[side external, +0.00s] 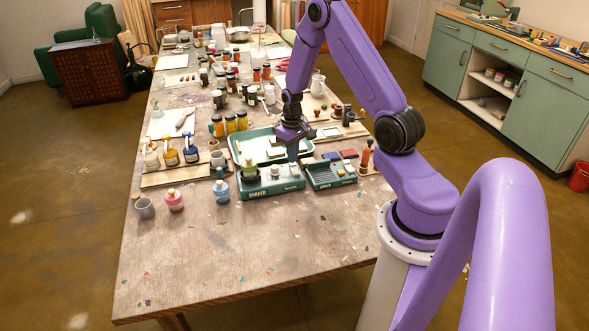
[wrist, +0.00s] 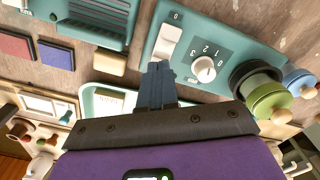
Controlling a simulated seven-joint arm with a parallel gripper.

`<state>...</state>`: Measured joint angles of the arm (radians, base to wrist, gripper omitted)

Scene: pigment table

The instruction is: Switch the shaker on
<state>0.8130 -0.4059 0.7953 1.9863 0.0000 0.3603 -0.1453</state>
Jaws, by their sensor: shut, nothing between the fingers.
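The shaker (side external: 270,187) is a teal box with its name on the front, near the middle of the table. It also fills the upper right of the wrist view (wrist: 222,38). On its top are a white rocker switch (wrist: 167,42) with a 0 mark at its far end and a white numbered knob (wrist: 204,69). A green-topped jar (wrist: 268,100) sits in its dark round holder. My gripper (side external: 293,155) is shut and empty, above the shaker's right end. In the wrist view its fingertips (wrist: 158,68) overlap the rocker's near end; contact cannot be told.
A second teal device (side external: 331,175) stands close to the right of the shaker. A teal-rimmed tray (side external: 234,150) lies behind. A blue jar (side external: 222,191) and a pink jar (side external: 174,200) stand to the left. The table front (side external: 240,255) is mostly clear.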

